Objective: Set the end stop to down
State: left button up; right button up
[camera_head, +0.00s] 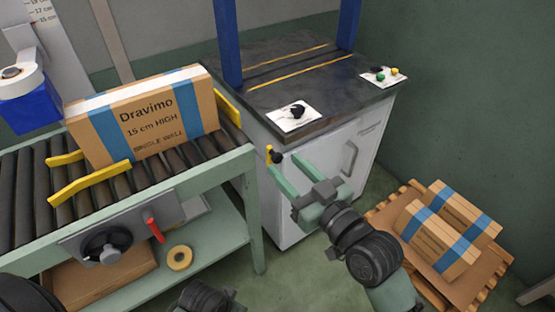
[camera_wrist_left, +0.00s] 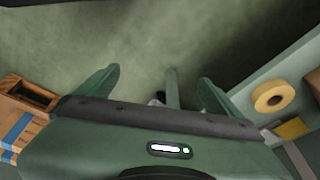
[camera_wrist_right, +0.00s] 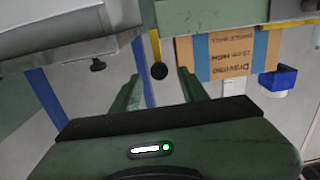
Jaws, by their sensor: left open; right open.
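A small lever with a yellow bar and a black ball knob (camera_head: 276,157) sits by the conveyor's end, beside the white cabinet; I take it for the end stop's lever. In the right wrist view its black knob (camera_wrist_right: 159,71) hangs below the yellow bar (camera_wrist_right: 155,45). My right gripper (camera_head: 284,164) is open, its fingertips close to the knob. In its wrist view the knob appears between the fingers; whether they touch it I cannot tell. My left gripper (camera_wrist_left: 158,78) is open and empty above the floor.
A Dravimo carton (camera_head: 150,118) stands on the roller conveyor (camera_head: 25,205) between yellow guides. A black hand wheel (camera_head: 107,245) and red handle (camera_head: 154,230) are on its front. The white cabinet (camera_head: 335,160) stands right of it. A pallet (camera_head: 484,290) with cartons is at the right.

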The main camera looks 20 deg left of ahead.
aim_at(279, 159)
pick_arm(q)
jog(key=shift+w+r, duration=0.1)
jog(key=shift+r, duration=0.8)
pick_arm(e)
jog(key=shift+x, duration=2.2)
jog(key=shift+d, duration=0.1)
grip_shut()
pick_arm(q)
notch_tip(279, 159, down, 10)
jog(key=s+p, duration=0.2)
jog(key=shift+s+r+g, duration=0.15)
jog(key=shift+g, duration=0.15)
pick_arm(e)
jog(key=w+d+f+m, duration=0.3)
jog(key=w+f+m, duration=0.1)
jog(key=m, duration=1.3)
jog(key=shift+f, duration=0.45)
pick_arm(q)
jog(key=shift+a+r, duration=0.1)
pick_arm(e)
jog(key=shift+w+d, duration=0.1)
grip_release()
